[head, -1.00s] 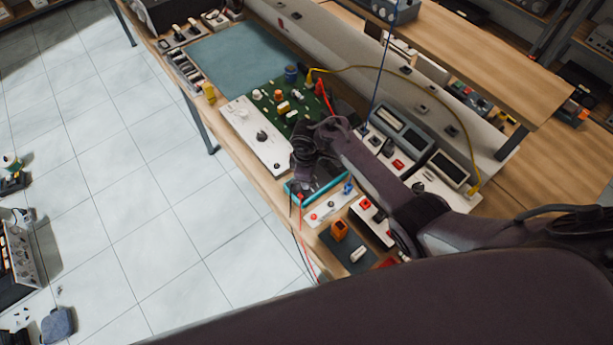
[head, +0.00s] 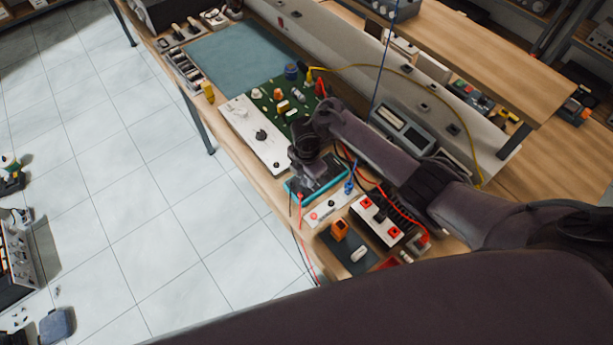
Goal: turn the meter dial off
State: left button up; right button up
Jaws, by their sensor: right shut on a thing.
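The meter (head: 297,190) lies on the near part of the workbench, a dark flat device with a teal edge. My right gripper (head: 309,184) comes down over it from above, its arm reaching in from the right. It is shut at the meter's face, on what appears to be the meter dial. The dial itself is hidden under the gripper, so its setting cannot be read. My left gripper is not in view.
A white panel with a black knob (head: 260,134) and a green circuit board (head: 283,103) lie just beyond the meter. A white box with red terminals (head: 378,218), wires and an orange block (head: 339,229) sit nearer. A blue mat (head: 240,58) is clear farther back.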

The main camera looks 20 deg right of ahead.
jog(key=shift+n, duration=0.9)
jog(key=shift+r+b, duration=0.1)
jog(key=shift+b, duration=0.2)
jog(key=o, duration=1)
notch_tip(320, 180, up, 8)
jog(key=shift+f+p, duration=0.1)
jog(key=shift+p, duration=0.95)
